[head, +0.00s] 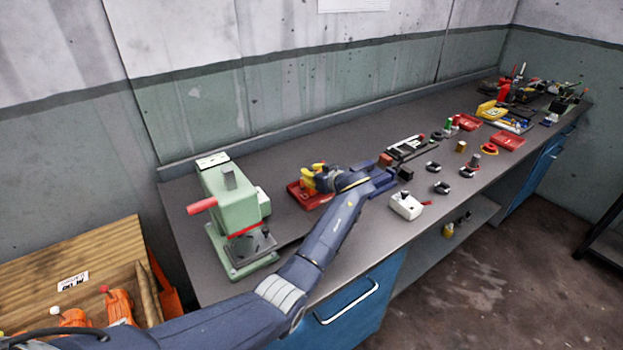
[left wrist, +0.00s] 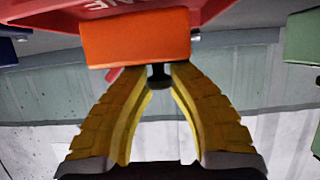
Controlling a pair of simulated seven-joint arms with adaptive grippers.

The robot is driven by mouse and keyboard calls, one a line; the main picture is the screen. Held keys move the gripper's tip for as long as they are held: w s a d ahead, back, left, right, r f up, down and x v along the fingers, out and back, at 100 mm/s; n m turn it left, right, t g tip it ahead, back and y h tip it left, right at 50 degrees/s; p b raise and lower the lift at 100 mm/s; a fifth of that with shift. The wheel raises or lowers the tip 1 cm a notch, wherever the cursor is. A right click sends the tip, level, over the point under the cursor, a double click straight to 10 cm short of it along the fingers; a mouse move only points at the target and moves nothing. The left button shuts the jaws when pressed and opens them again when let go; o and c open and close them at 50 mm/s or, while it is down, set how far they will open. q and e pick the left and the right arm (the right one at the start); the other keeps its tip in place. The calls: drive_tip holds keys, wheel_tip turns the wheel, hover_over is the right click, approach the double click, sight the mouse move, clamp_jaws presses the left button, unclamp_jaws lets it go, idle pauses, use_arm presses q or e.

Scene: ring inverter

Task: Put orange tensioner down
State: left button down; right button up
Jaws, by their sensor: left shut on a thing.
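The orange tensioner (left wrist: 135,38) fills the top middle of the left wrist view as an orange block with a short dark stem below it. My left gripper (left wrist: 158,70) is shut on it, its yellow fingertips closed around the stem. In the head view my left gripper (head: 316,178) is low over a red tray (head: 298,194). The tensioner cannot be made out there, hidden by the gripper. The red tray (left wrist: 225,10) also shows right against the orange block in the left wrist view; I cannot tell whether they touch. My right gripper is not in view.
A green press (head: 232,205) with a red handle stands left of the tray. A blue tray (head: 382,184) lies just right of my gripper, partly behind my arm. A white device (head: 406,206) sits near the front edge. Small parts and red trays (head: 508,141) spread along the right.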

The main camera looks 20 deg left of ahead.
use_arm(q)
drive_tip(key=shift+f, duration=0.9)
drive_tip(key=c, duration=1.3)
unclamp_jaws()
drive_tip(key=shift+f, duration=0.2)
drive_tip(key=shift+o, duration=0.2)
drive_tip(key=shift+r, duration=0.15)
drive_tip(key=v, duration=0.7)
drive_tip(key=shift+s+d, duration=0.15)
drive_tip(key=shift+r, duration=0.2)
